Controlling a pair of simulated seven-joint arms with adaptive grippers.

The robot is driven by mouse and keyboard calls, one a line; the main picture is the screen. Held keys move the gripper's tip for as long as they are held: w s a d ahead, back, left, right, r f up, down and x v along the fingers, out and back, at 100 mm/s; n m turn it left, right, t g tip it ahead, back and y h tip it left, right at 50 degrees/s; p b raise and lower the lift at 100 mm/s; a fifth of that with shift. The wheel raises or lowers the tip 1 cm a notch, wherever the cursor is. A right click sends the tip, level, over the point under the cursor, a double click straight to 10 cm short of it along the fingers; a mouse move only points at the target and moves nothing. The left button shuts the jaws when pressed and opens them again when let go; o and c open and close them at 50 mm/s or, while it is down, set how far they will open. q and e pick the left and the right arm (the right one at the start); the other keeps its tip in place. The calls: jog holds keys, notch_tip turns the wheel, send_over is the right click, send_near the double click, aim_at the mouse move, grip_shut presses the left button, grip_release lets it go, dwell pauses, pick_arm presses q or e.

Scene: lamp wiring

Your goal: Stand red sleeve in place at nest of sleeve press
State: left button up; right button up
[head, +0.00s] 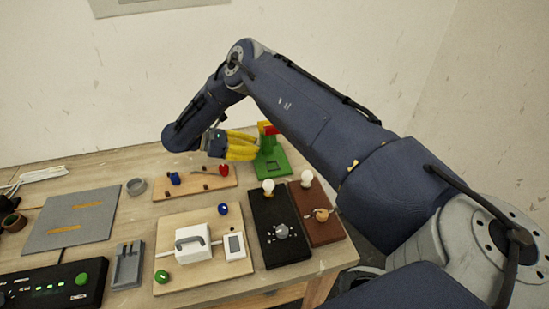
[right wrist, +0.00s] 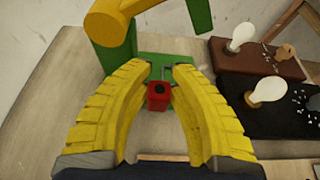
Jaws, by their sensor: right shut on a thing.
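The red sleeve (right wrist: 158,97) is a small red block with a dark hole in its top, seen between the yellow fingers of my right gripper (right wrist: 163,68) in the right wrist view. The right gripper (head: 256,146) is shut on it, beside the green sleeve press (head: 272,165) in the head view, where the fingers hide the sleeve. The press's green base (right wrist: 150,58) shows around the fingertips in the right wrist view. I cannot tell whether the sleeve touches the nest. My left gripper is not in view.
A wooden board (head: 195,190) with blue and red pieces lies left of the press. Black (head: 270,245) and brown (head: 325,232) boards with bulbs stand in front. A white box (head: 194,245) sits on another board. A grey mat (head: 75,220) lies at left.

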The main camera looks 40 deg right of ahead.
send_over(275, 166)
jog(key=shift+f, duration=0.1)
jog(key=shift+w+f, duration=0.1)
jog(key=shift+f, duration=1.6)
jog(key=o, duration=0.9)
jog(key=v, duration=1.2)
jog(key=shift+a+r, duration=0.1)
